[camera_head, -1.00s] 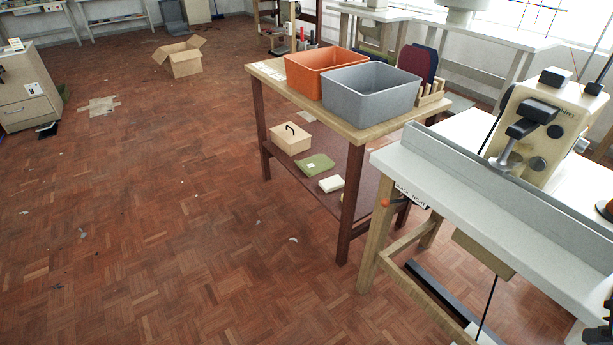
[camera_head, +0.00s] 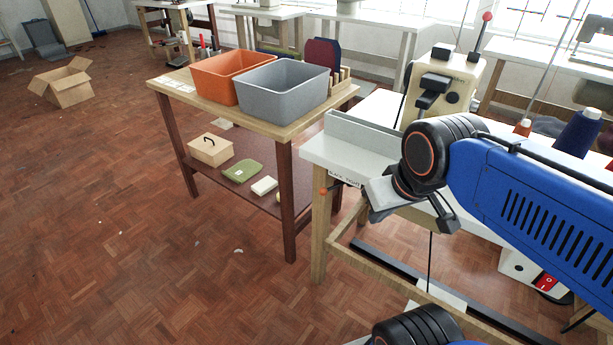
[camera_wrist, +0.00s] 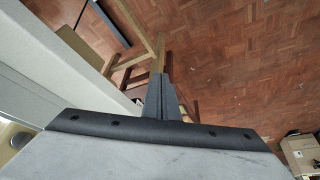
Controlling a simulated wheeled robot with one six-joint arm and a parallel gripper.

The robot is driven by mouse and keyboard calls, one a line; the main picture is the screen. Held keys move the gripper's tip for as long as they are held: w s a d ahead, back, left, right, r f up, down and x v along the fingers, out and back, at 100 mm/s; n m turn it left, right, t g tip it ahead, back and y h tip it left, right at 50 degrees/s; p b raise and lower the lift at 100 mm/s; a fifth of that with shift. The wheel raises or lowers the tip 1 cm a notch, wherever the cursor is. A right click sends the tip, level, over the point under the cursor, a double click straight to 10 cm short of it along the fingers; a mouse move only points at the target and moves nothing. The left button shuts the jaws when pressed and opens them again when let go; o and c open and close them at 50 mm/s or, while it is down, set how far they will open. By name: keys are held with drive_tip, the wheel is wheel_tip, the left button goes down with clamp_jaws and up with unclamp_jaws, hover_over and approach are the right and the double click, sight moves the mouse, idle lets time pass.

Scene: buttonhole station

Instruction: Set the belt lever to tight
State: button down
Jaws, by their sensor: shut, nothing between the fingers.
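The belt lever's orange knob (camera_head: 323,191) shows in the head view at the left end of the white machine table, just below its top. A small label (camera_head: 345,178) with dark lettering sits beside it, partly legible as slack and tight. The knob is at the label's left side; the lever's arm is hard to make out. My gripper (camera_head: 371,213) is to the right of the knob, apart from it in the picture. In the wrist view my gripper's fingers (camera_wrist: 161,80) are together and empty. I cannot pick out the knob there.
The white machine table (camera_head: 325,150) carries a cream sewing machine (camera_head: 468,75). A wooden side table (camera_head: 290,128) with an orange bin (camera_head: 215,85) and a grey bin (camera_head: 285,98) stands to the left.

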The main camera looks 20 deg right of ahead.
wheel_tip(320, 180, up, 2)
drive_tip(key=n+g+h, duration=0.1)
drive_tip(key=n+g, duration=0.4)
drive_tip(key=g, duration=0.3)
hover_over(337, 185)
drive_tip(key=w+a, duration=0.5)
drive_tip(key=a, duration=0.2)
drive_tip(key=shift+w+a, duration=0.1)
drive_tip(key=x, duration=1)
drive_tip(key=shift+d, duration=0.2)
drive_tip(key=shift+r, duration=0.1)
